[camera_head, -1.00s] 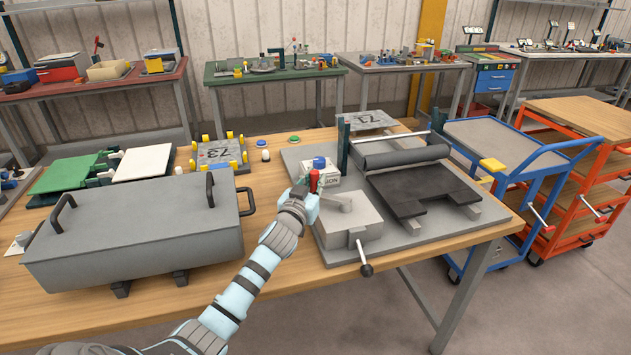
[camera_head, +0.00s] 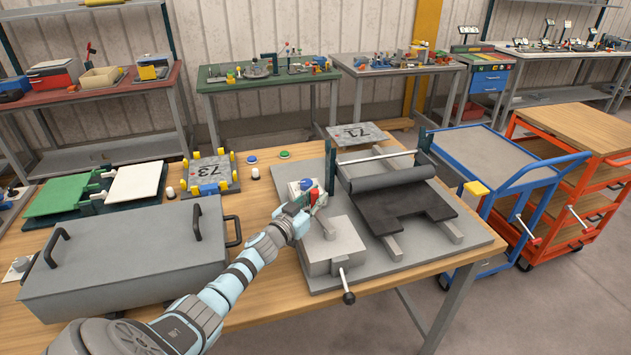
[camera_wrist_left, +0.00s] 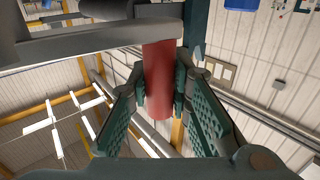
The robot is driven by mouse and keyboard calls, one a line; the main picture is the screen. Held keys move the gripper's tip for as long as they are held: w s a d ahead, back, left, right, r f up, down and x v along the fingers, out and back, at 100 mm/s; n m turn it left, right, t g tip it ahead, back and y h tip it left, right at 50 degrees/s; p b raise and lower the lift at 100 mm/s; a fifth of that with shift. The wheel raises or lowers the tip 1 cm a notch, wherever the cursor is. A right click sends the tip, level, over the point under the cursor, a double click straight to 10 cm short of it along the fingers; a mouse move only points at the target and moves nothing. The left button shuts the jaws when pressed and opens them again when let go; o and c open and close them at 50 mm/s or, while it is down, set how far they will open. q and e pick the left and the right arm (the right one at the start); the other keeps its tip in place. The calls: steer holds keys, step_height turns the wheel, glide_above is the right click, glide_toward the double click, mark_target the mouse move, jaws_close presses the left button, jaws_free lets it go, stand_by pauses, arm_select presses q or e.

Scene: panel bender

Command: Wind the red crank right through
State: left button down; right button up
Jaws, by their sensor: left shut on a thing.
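The red crank handle (camera_head: 315,197) stands at the end of a light grey crank arm (camera_head: 326,222) on top of a grey box. My left gripper (camera_head: 306,201) is shut on the handle, which is partly hidden by the fingers in the head view. In the left wrist view the red handle (camera_wrist_left: 158,75) is upright between the two green-padded fingers. My right gripper is not in view.
A dark roller (camera_head: 392,178) and black sheet (camera_head: 405,208) are right of the grey box. A black-knobbed lever (camera_head: 348,297) sticks out in front. A large grey lidded case (camera_head: 125,255) lies under and left of my left arm. A blue trolley (camera_head: 500,160) stands right of the bench.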

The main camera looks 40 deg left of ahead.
arm_select(q)
steer(key=shift+w+r+m+h, duration=0.3)
steer(key=shift+w+h, duration=0.05)
steer(key=shift+h, duration=0.05)
steer(key=shift+d+f+m+h, duration=0.2)
steer(key=shift+m+h, duration=0.3)
steer(key=shift+h, duration=0.3)
steer(key=shift+f, duration=0.1)
steer(key=c, duration=1.4)
jaws_free()
steer(key=shift+s+d, duration=0.1)
steer(key=shift+d, duration=0.05)
steer(key=shift+c, duration=0.2)
step_height(320, 180, up, 10)
steer(key=shift+r, duration=0.1)
